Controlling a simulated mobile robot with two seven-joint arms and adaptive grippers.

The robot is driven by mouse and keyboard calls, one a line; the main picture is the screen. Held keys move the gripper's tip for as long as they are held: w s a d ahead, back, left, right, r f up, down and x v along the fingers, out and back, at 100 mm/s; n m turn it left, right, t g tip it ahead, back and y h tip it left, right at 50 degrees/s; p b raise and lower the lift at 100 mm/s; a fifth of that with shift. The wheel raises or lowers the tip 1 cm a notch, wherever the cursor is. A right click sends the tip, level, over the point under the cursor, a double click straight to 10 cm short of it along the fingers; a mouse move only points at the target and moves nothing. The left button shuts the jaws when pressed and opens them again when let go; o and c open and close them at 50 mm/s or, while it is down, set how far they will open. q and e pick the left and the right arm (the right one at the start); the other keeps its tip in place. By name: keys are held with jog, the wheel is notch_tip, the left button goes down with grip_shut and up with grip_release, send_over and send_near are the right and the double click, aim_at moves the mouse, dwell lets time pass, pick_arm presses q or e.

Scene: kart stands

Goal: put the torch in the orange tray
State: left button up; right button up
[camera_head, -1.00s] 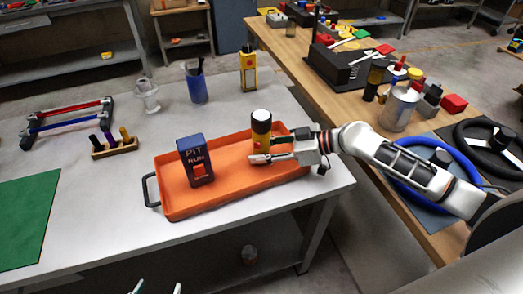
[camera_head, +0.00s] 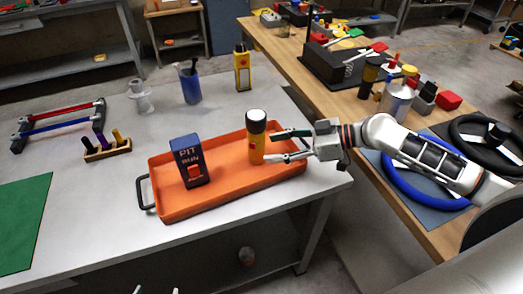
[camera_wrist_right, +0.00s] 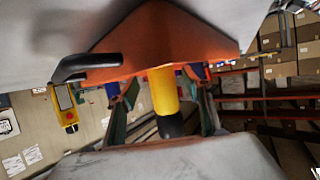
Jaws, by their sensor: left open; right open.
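The torch (camera_head: 257,148), a yellow cylinder with a dark, pale-topped head, stands upright in the orange tray (camera_head: 223,200), toward its right end. My right gripper (camera_head: 291,145) is open just right of the torch, its fingers pointing at it and holding nothing. In the right wrist view the torch (camera_wrist_right: 163,92) shows beyond and between the two spread fingers (camera_wrist_right: 163,108), with the orange tray (camera_wrist_right: 160,40) behind it. Only the fingertips of my left gripper (camera_head: 156,291) show at the bottom edge of the head view, apart and empty.
A dark blue box (camera_head: 189,162) stands in the tray's left half. A black handle (camera_head: 143,192) sticks out at the tray's left end. A blue cup (camera_head: 190,84), a yellow device (camera_head: 242,70) and a wooden holder (camera_head: 107,151) stand behind. The white table is clear in front of the tray.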

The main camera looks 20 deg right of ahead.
jog(key=v, duration=0.5)
jog(key=shift+s+d+r+b, duration=0.2)
jog(key=shift+s+d+b, duration=0.05)
jog(key=shift+d+b, duration=0.1)
jog(key=shift+a+f, duration=0.1)
